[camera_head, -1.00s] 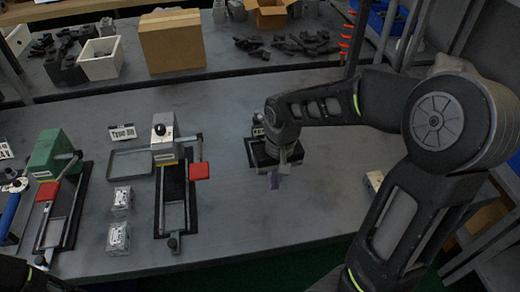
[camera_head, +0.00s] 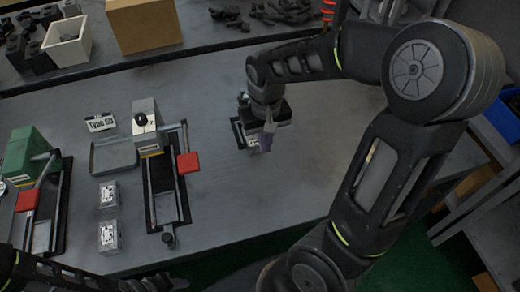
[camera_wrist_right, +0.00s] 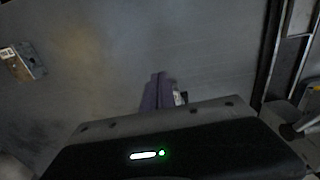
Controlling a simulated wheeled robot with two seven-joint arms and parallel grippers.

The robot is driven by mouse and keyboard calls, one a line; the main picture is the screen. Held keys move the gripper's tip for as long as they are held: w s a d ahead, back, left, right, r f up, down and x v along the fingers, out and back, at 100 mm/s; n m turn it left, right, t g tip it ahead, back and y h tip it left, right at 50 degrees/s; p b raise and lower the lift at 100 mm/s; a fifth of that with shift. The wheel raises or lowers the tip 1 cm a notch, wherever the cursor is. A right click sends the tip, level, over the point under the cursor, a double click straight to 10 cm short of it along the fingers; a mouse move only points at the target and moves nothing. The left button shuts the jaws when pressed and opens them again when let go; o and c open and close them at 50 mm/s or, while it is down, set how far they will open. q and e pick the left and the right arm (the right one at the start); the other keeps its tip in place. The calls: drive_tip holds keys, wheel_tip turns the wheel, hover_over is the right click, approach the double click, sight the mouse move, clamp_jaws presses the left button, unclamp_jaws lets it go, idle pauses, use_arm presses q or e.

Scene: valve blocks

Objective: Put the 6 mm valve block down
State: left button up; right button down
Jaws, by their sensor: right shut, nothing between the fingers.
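My right gripper (camera_head: 266,143) is over a small dark fixture (camera_head: 240,134) right of the middle of the bench in the head view. Its purple-grey fingers are shut with nothing between them, as the right wrist view (camera_wrist_right: 157,92) shows. A small pale piece (camera_wrist_right: 181,98) shows right beside the fingers there, mostly hidden; I cannot tell whether it is a valve block or whether it touches them. Two silver valve blocks (camera_head: 109,194) (camera_head: 110,236) stand on the bench at left. Another block (camera_wrist_right: 22,62) lies at the left of the right wrist view. Which is 6 mm cannot be read.
A clamp fixture with a red handle (camera_head: 188,162), a grey tray (camera_head: 113,155) and a "Type 5B"-like sign (camera_head: 101,123) stand left of my right gripper. A green-bodied fixture (camera_head: 28,152) is farther left. A cardboard box (camera_head: 144,24) and a white bin (camera_head: 68,42) stand behind.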

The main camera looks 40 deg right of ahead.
sight(257, 142)
wheel_tip(257, 142, down, 8)
drive_tip(key=shift+s+f, duration=0.1)
drive_tip(key=w, duration=0.1)
drive_tip(key=w+d+p, duration=0.1)
drive_tip(key=w, duration=0.1)
drive_tip(key=shift+w+f, duration=0.1)
drive_tip(key=shift+w, duration=0.35)
drive_tip(key=shift+d, duration=0.1)
drive_tip(key=shift+w, duration=0.1)
drive_tip(key=w, duration=0.2)
drive_tip(key=shift+w+d+f, duration=0.1)
drive_tip(key=shift+w+d, duration=0.2)
drive_tip(key=shift+d, duration=0.1)
